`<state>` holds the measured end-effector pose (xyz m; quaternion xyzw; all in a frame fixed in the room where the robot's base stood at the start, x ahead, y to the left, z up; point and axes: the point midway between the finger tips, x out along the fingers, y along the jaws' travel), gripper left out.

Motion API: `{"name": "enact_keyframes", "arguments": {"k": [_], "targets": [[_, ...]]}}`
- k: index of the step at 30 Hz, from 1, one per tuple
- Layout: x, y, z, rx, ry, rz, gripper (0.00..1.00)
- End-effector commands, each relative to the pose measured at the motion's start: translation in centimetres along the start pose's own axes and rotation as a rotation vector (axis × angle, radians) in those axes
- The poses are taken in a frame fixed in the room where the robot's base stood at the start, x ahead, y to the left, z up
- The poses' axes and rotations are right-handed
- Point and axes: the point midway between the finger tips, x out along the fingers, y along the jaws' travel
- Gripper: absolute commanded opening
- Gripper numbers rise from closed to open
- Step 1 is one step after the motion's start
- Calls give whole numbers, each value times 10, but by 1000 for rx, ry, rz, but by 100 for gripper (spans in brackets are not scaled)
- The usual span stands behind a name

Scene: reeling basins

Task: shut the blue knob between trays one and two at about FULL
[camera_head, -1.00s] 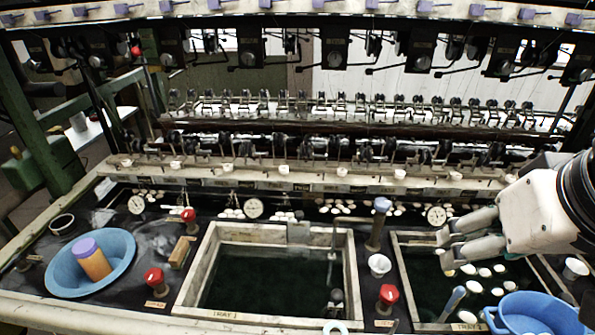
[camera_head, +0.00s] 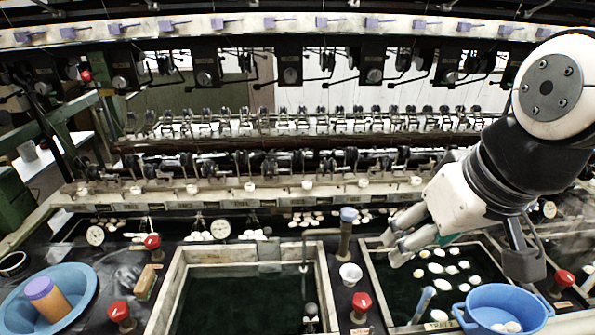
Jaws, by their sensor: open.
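A bent pipe stands in tray one. My gripper (camera_head: 388,248) comes in from the right, over the left part of tray two, with its fingers pointing left. It is open and empty. No FULL mark is readable.
White cocoons (camera_head: 436,268) float in tray two. A blue basin (camera_head: 503,300) sits at its front. The reeling machine (camera_head: 290,125) spans the back.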

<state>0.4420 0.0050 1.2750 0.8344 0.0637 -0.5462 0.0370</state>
Motion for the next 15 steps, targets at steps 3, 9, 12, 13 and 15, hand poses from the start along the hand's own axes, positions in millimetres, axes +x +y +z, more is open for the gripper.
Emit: {"name": "enact_keyframes", "arguments": {"k": [3, 9, 12, 13, 15], "targets": [[31, -3, -16, -106, -75, -41, 57], [87, -6, -34, -289, -182, -68, 57], [117, -7, -39, -386, -236, -64, 57], [126, -8, -40, -416, -253, -61, 57], [147, -8, -42, -490, -290, -50, 57]]}}
